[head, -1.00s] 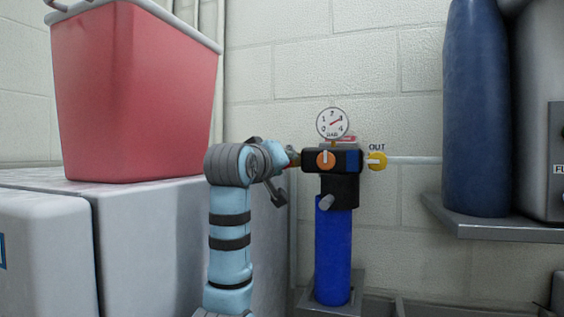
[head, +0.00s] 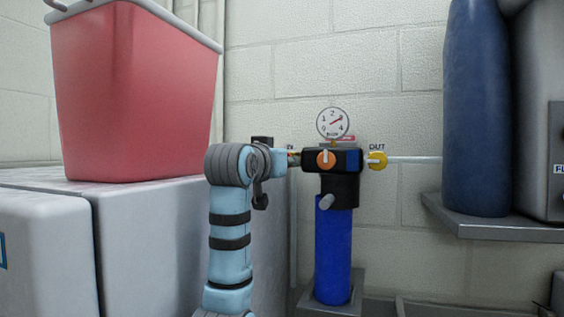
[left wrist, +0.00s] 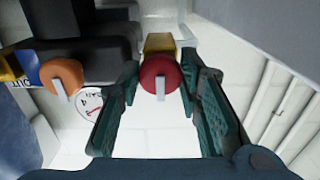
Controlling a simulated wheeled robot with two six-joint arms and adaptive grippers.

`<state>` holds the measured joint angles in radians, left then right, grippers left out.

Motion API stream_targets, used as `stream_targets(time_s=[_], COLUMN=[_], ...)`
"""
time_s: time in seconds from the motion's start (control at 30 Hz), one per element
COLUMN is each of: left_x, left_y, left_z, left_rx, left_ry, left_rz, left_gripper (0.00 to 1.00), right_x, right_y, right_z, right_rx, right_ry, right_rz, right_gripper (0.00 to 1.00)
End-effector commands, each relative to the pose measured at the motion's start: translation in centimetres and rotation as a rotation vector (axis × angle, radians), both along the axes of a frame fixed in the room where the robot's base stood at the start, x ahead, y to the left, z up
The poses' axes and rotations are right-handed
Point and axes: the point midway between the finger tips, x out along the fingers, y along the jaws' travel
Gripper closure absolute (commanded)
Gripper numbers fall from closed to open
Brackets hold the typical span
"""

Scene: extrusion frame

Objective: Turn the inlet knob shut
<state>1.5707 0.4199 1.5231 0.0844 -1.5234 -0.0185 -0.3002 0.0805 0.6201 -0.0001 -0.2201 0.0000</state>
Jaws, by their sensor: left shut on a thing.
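The red inlet knob (left wrist: 158,76), with a white pointer bar, sits between the two teal fingers of my left gripper (left wrist: 159,60) in the left wrist view. The fingers are shut on its sides. The bar points down in that view. In the head view my left wrist hides most of the knob, at the left end of the black valve body (head: 343,185). An orange knob (head: 326,160) is on the body's front, and a yellow outlet knob (head: 377,161) is at its right end under OUT. My right gripper is not in view.
A round pressure gauge (head: 333,123) stands on top of the valve body, its needle pointing up and right. A blue cylinder (head: 333,255) hangs below. A red bin (head: 135,95) stands on white boxes at left. A dark blue bottle (head: 477,110) stands on a shelf at right.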

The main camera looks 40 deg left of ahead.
Motion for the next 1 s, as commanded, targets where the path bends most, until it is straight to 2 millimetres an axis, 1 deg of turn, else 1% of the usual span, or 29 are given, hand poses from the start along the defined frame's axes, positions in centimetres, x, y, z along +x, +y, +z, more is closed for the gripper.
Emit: stream_targets(time_s=[0.3,0.33,0.43,0.47,0.77,0.87,1.0], left_x=[0.0,0.0,0.0,0.0,-0.2,-1.4,-4.4], left_y=[0.0,0.0,0.0,0.0,-0.1,-0.5,-1.5], left_z=[-0.1,-0.1,-0.1,-0.1,0.0,0.1,0.1], left_rx=[0.001,0.001,0.001,0.0,0.001,0.002,0.002], left_ry=[0.004,0.004,0.003,0.002,-0.001,-0.002,-0.003], left_rz=[0.0,0.0,0.0,0.0,0.0,0.001,0.002], left_gripper=[0.96,0.65,0.49,0.47,0.47,0.47,0.47], right_x=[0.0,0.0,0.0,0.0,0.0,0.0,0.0], right_y=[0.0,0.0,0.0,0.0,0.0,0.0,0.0], right_z=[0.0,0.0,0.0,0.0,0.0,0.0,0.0], right_rx=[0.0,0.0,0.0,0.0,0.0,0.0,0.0], right_ry=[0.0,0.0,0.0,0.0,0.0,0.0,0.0], right_rz=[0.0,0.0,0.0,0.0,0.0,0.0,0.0], right_gripper=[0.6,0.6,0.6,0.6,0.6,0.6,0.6])
